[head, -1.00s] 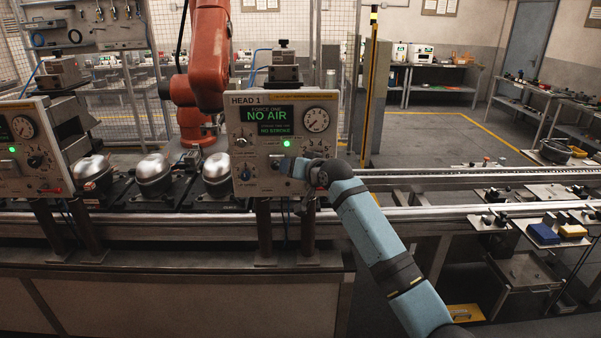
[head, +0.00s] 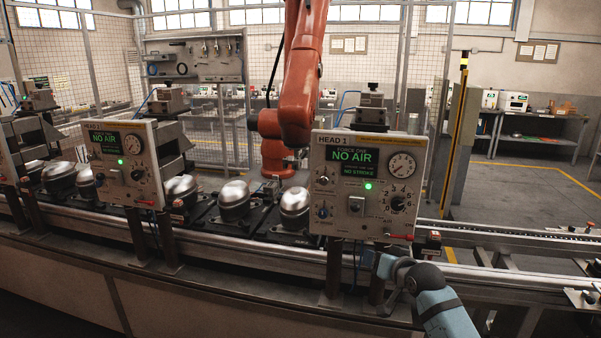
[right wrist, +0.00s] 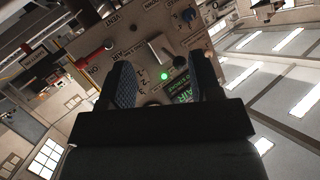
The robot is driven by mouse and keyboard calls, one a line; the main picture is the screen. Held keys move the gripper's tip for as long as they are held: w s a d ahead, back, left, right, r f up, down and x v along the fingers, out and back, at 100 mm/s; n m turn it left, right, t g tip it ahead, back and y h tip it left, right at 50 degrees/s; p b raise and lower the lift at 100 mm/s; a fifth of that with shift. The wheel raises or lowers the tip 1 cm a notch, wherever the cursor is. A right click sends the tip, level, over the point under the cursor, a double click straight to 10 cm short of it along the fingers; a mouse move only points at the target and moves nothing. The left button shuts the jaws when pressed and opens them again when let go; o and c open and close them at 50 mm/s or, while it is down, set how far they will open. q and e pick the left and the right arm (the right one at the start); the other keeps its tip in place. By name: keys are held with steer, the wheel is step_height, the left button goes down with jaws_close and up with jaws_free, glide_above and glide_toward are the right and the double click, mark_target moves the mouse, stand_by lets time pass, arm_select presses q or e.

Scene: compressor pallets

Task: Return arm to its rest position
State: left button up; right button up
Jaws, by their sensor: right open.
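My right arm (head: 446,310) comes in at the lower right of the head view, blue with dark bands. My right gripper (head: 385,265) is below the HEAD 1 control panel (head: 335,213), apart from the panel's dials as far as I can tell. In the right wrist view the two dark fingers (right wrist: 165,85) stand apart with nothing between them, and the panel (right wrist: 95,45) shows beyond them, tilted. The panel reads NO AIR and NO STROKE, with a lit green lamp (head: 368,186). My left gripper is not in view.
A second panel (head: 128,166) stands to the left. Silver compressor domes (head: 234,201) sit along the conveyor rail (head: 480,275). An orange robot arm (head: 300,95) stands behind, with a yellow-black post (head: 455,140) right of it. Open floor (head: 510,195) lies at the back right.

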steer(key=s+a+f+n+g, duration=0.1)
steer(key=s+f, duration=1)
steer(key=s, duration=0.3)
steer(key=s+a+f+n+g, duration=0.1)
steer(key=s+f+n, duration=0.1)
steer(key=s+f, duration=1.1)
steer(key=s+f+n, duration=0.1)
steer(key=s+f, duration=0.1)
steer(key=s, duration=1.3)
steer(key=shift+a+h, duration=0.4)
steer(key=shift+a, duration=0.05)
steer(key=shift+o, duration=0.4)
steer(key=shift+s, duration=0.1)
